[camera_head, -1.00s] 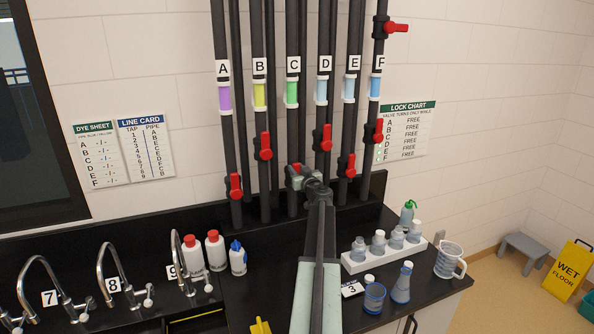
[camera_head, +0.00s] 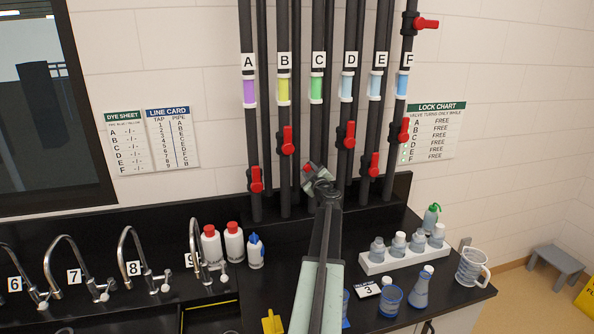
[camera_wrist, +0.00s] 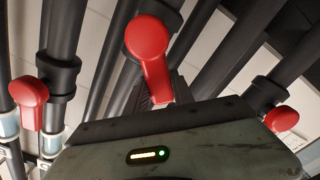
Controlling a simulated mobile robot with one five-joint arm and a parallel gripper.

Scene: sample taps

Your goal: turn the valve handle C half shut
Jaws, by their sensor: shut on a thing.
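The red handle of valve C (camera_wrist: 150,50) fills the middle of the wrist view, its round hub up and its lever running down between my dark fingers. My gripper (camera_wrist: 160,98) is shut on that lever. In the head view my gripper (camera_head: 314,177) is at the lower part of pipe C (camera_head: 315,118), below the C label (camera_head: 319,59) and the green band (camera_head: 316,88). It is tilted and hides most of handle C; only a little red shows. I cannot tell the handle's exact angle from the head view.
Neighbouring red handles B (camera_head: 287,140) and D (camera_head: 345,134) stand close on either side, with A (camera_head: 256,178), E (camera_head: 373,164) and F (camera_head: 404,130) beyond. The lock chart (camera_head: 436,130) reads FREE on its readable lines. Bottles (camera_head: 398,243) and taps (camera_head: 133,262) stand on the black counter.

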